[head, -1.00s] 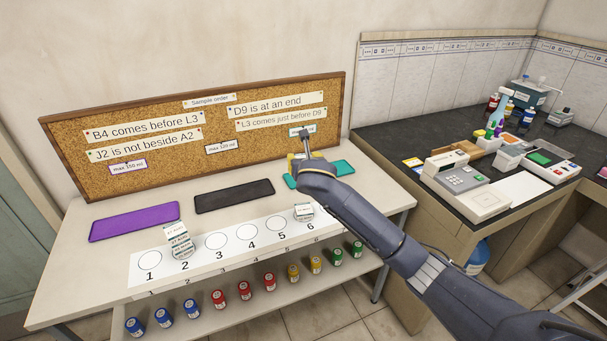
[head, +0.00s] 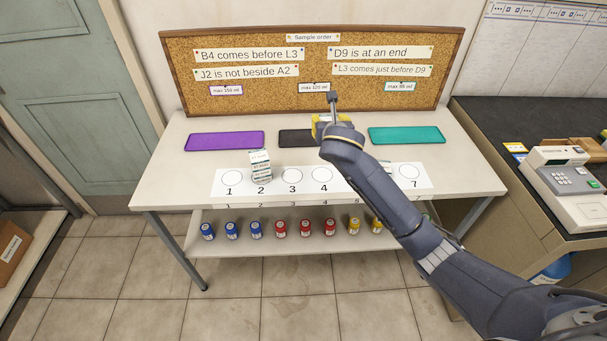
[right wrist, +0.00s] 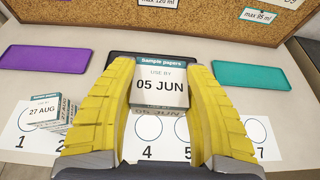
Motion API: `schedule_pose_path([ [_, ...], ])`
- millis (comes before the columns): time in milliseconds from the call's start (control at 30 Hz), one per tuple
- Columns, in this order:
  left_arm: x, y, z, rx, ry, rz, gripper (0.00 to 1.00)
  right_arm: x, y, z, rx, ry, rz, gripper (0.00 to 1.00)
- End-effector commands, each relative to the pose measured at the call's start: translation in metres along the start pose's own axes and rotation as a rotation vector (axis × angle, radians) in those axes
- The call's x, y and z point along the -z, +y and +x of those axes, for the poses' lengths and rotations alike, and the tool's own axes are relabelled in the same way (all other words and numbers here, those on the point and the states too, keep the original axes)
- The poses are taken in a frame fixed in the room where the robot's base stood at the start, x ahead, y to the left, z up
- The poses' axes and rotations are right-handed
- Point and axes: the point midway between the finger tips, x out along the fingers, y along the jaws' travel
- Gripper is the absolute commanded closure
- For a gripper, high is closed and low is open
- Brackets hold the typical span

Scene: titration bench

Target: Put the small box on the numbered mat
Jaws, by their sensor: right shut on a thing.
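My right gripper (head: 327,122) is shut on a small white box with a teal "Sample papers" strip and "05 JUN" on it. The box (right wrist: 160,88) sits between the yellow fingers in the right wrist view, raised over the table. In the head view my gripper hides most of it. The numbered mat (head: 308,190) is a white strip with circles 1 to 7 along the table's front. A stack of small boxes (head: 261,168) stands at 2; its "27 AUG" label shows in the right wrist view (right wrist: 45,113). My arm hides the places around 5 and 6. My left gripper is not in view.
Purple (head: 224,141), black (head: 296,137) and teal (head: 407,135) trays lie behind the numbered mat. A cork board (head: 318,90) stands at the back. Coloured bottles (head: 305,228) line the lower shelf. Circles 1, 3 and 4 look clear.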

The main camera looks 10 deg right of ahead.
Motion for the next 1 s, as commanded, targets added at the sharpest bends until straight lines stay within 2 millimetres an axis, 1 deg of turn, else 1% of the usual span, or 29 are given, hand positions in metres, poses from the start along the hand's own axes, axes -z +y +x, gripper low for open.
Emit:
schedule_pose_path([
  [67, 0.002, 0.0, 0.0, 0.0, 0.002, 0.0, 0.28, 0.0, -0.001, -0.001, 0.002, 0.001, 0.0, 0.8],
  [167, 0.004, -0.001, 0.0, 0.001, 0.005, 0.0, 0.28, 0.009, -0.003, 0.003, 0.004, 0.003, 0.0, 0.8],
  [433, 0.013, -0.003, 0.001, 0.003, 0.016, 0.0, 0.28, 0.063, -0.003, 0.025, 0.004, 0.004, -0.001, 0.8],
  [600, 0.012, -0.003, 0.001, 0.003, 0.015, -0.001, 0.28, 0.098, -0.003, 0.039, 0.004, 0.005, 0.0, 0.8],
  [700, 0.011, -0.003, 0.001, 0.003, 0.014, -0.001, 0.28, 0.114, -0.003, 0.046, 0.004, 0.002, 0.0, 0.8],
  [833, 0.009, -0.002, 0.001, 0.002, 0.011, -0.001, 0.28, 0.13, -0.003, 0.052, 0.003, 0.002, -0.001, 0.8],
  [1000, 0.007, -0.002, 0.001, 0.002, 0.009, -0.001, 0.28, 0.139, -0.003, 0.057, 0.003, -0.001, 0.0, 0.8],
])
